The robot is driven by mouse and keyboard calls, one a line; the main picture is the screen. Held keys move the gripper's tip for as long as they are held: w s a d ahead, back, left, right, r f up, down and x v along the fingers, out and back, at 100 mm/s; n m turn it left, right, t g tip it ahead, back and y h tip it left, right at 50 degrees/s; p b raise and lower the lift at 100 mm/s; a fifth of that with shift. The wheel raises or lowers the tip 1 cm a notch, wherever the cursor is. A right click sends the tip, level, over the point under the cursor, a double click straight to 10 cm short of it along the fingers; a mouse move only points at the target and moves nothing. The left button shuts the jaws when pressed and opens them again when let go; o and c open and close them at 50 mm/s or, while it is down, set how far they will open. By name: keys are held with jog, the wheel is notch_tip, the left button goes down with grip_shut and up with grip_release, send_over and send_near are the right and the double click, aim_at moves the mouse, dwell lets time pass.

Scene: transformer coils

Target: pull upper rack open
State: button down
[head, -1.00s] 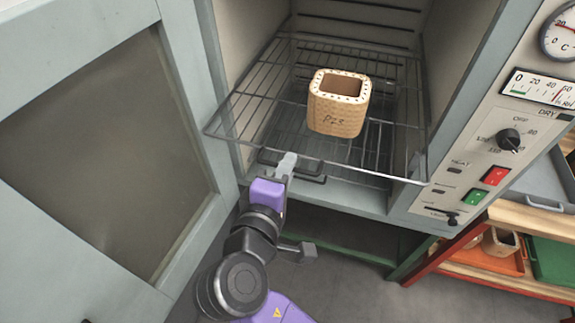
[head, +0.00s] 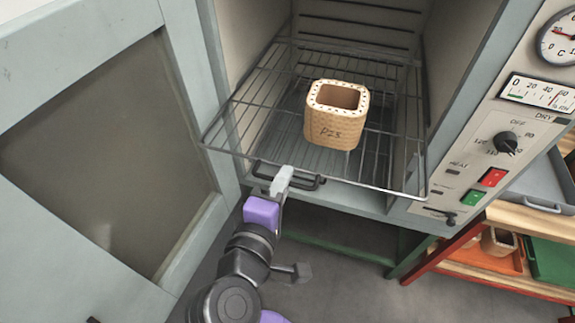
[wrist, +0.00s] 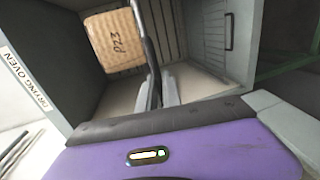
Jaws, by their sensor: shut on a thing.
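The upper rack (head: 262,98) is a wire shelf that sticks out of the open drying oven. A dark handle (head: 312,181) runs along its front edge. My gripper (head: 283,180) is at this handle, shut on it. In the wrist view, my gripper (wrist: 158,98) has its fingers around the dark bar, which runs up the picture. A square tan coil marked P23 (head: 335,128) stands upright on the rack, well behind the handle. The coil also shows at the upper left of the wrist view (wrist: 112,42).
The oven door (head: 100,150) stands open at the left. A control panel (head: 490,165) with knob, gauges and switches is at the right. A red-framed shelf (head: 470,268) with an orange tray and a green bin stands at the lower right. Floor is clear below the oven.

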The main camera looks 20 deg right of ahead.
jog(key=c, duration=1.5)
grip_release()
jog(key=b+v, duration=0.1)
jog(key=v, duration=0.7)
jog(key=shift+f, duration=0.1)
